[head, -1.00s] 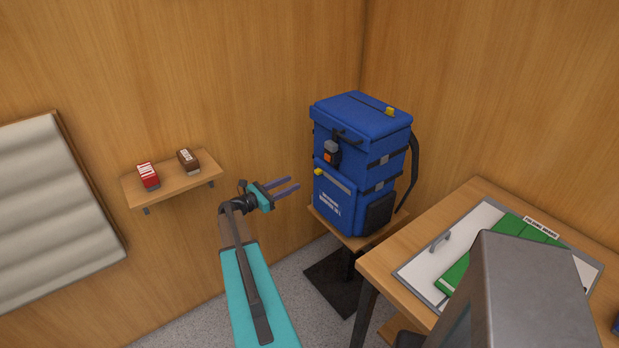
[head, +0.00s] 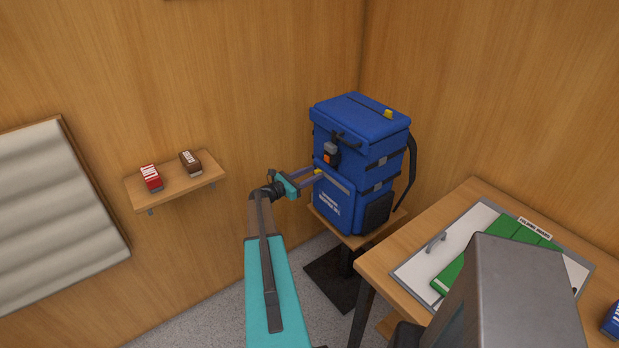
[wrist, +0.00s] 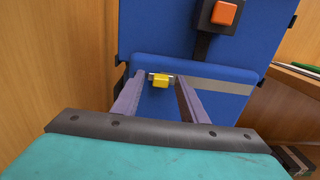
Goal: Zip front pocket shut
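The blue backpack (head: 358,135) stands upright on a small wooden stand in the corner. Its front pocket (head: 341,205) has a grey zip strip (head: 336,182) along the top, and the strip also shows in the wrist view (wrist: 218,86). The yellow zip pull (wrist: 160,82) is at the strip's left end. It shows in the head view (head: 318,172) too, beside my fingertips. My gripper (wrist: 158,78) is open, with one finger on each side of the pull. The pull looks apart from both fingers. Whether the fingertips touch the pocket I cannot tell.
An orange-buttoned buckle (wrist: 224,13) hangs above the pocket. A wooden table (head: 400,255) at right holds a tray with a green folded item. A wall shelf (head: 178,182) at left carries two small packs.

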